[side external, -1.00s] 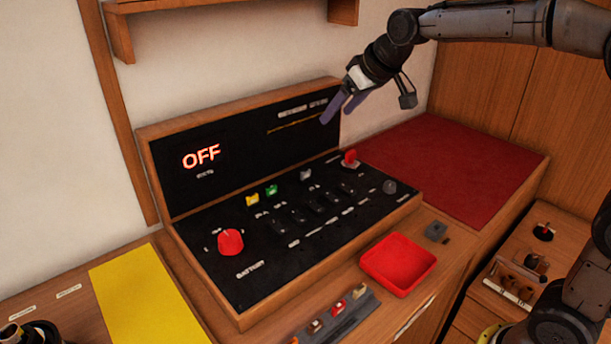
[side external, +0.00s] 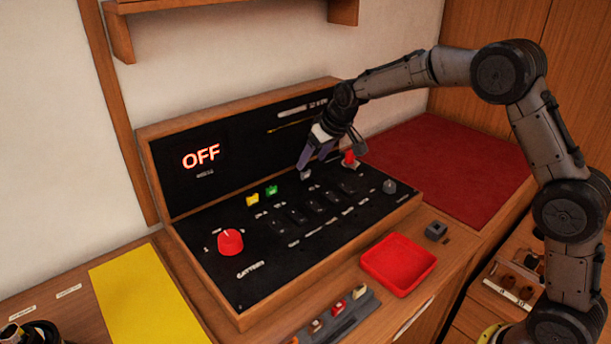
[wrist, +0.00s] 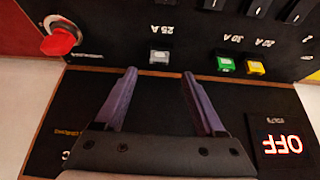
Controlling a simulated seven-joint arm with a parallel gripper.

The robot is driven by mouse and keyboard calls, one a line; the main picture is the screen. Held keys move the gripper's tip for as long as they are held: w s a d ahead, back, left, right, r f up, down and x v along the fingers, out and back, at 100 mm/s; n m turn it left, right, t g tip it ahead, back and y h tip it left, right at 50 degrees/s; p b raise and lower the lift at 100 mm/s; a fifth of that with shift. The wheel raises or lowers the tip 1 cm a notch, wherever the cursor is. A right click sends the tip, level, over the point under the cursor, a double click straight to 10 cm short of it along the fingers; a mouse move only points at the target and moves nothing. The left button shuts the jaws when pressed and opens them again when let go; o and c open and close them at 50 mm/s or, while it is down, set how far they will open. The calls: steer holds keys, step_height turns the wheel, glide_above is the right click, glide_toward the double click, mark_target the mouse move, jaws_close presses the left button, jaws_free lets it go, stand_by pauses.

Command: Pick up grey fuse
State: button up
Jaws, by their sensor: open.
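The grey fuse (wrist: 160,57) sits in the black panel beside a "25 A" label, ahead of my gripper's fingertips in the wrist view. In the side view the grey fuse (side external: 306,174) shows just below the fingertips, partly hard to make out. My gripper (side external: 306,160) is open and empty, with purple fingers pointing down toward the panel. In the wrist view the open gripper (wrist: 158,74) has its fingers spread wider than the fuse. The fingers look apart from the fuse.
A green fuse (side external: 271,190) and a yellow fuse (side external: 252,199) sit left of the grey one. A red knob (side external: 349,158) stands close on the right. A red dial (side external: 230,242), black switches, a red tray (side external: 398,264) and a fuse rack (side external: 340,315) are nearer the front.

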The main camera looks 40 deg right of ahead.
mark_target(306, 171)
steer(key=x, duration=0.5)
steer(key=shift+f, duration=0.1)
jaws_close()
